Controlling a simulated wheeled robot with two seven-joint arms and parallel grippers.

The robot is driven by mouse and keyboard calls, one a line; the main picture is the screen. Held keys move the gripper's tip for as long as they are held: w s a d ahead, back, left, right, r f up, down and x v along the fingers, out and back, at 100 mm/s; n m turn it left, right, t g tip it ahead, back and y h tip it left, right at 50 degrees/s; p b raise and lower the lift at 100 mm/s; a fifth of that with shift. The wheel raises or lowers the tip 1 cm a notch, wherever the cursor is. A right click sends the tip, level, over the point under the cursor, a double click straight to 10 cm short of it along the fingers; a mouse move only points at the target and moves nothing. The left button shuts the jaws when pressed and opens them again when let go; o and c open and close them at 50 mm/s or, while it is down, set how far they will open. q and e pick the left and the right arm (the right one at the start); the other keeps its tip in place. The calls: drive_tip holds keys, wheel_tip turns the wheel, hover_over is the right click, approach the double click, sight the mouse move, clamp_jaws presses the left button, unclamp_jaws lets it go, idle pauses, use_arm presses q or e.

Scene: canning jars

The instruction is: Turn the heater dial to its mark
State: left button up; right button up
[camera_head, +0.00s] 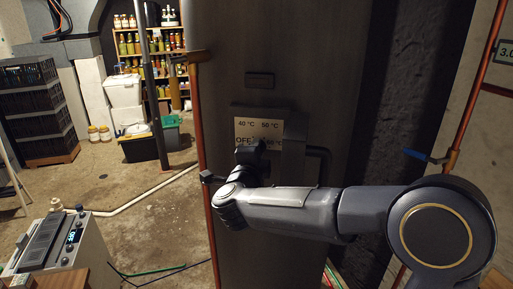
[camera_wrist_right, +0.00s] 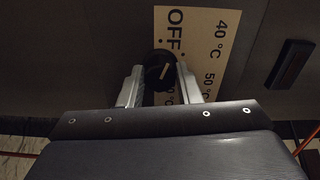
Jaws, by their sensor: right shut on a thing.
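The heater dial (camera_wrist_right: 156,62) is a round black knob with a pale pointer line, seen in the right wrist view. The line slants up and right, toward the tan label plate (camera_wrist_right: 199,48) with OFF, 40 °C, 50 °C and a partly covered mark. My right gripper (camera_wrist_right: 160,73) is shut on the dial, one finger on each side. In the head view the label plate (camera_head: 258,127) is on the front of the tall grey heater (camera_head: 270,50); my right gripper and wrist hide the dial there. My left gripper is not in view.
A copper pipe (camera_head: 199,130) runs down the heater's left edge, and another pipe (camera_head: 477,85) with a blue-handled valve (camera_head: 417,155) stands at the right. A grey device with a display (camera_head: 70,237) is at lower left.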

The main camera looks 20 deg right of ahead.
drive_tip(key=shift+n+p, duration=1.05)
drive_tip(key=shift+n, duration=0.95)
drive_tip(key=shift+f, duration=0.1)
drive_tip(key=o, duration=1)
drive_tip(key=shift+c, duration=0.2)
drive_tip(key=b+v, duration=0.1)
drive_tip(key=v, duration=0.7)
drive_tip(key=shift+b, duration=0.4)
